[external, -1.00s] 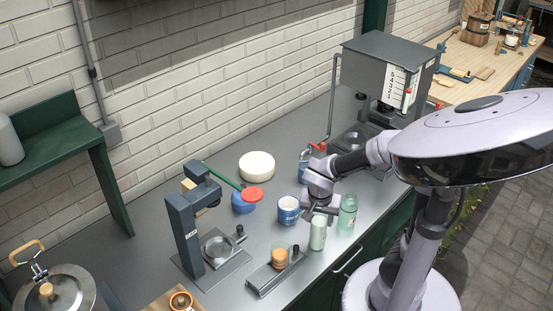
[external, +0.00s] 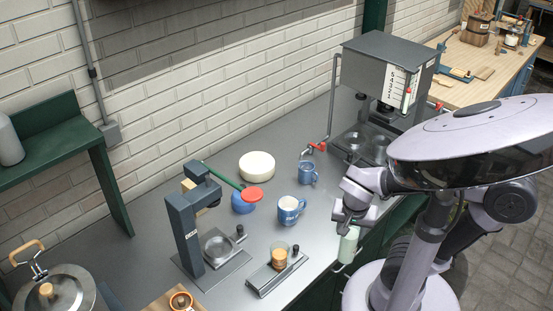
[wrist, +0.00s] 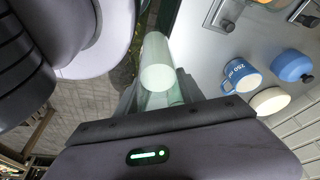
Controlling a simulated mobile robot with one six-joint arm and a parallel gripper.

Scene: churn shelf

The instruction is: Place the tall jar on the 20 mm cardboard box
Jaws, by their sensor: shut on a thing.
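A tall pale green jar (external: 348,246) hangs upright below my gripper (external: 347,228) at the front edge of the grey counter. My gripper is shut on it. In the wrist view the pale jar (wrist: 155,62) shows between the fingers of my gripper (wrist: 156,98), with a translucent green part close behind it; I cannot tell whether that belongs to the jar. I cannot make out a cardboard box in either view.
On the counter (external: 225,285) stand a blue-and-white mug (external: 288,211), a smaller blue mug (external: 307,174), a blue pot with red lid (external: 244,203) and a cream bowl (external: 257,165). A grey press (external: 185,235) stands left. A large grey machine (external: 385,75) stands at the back right.

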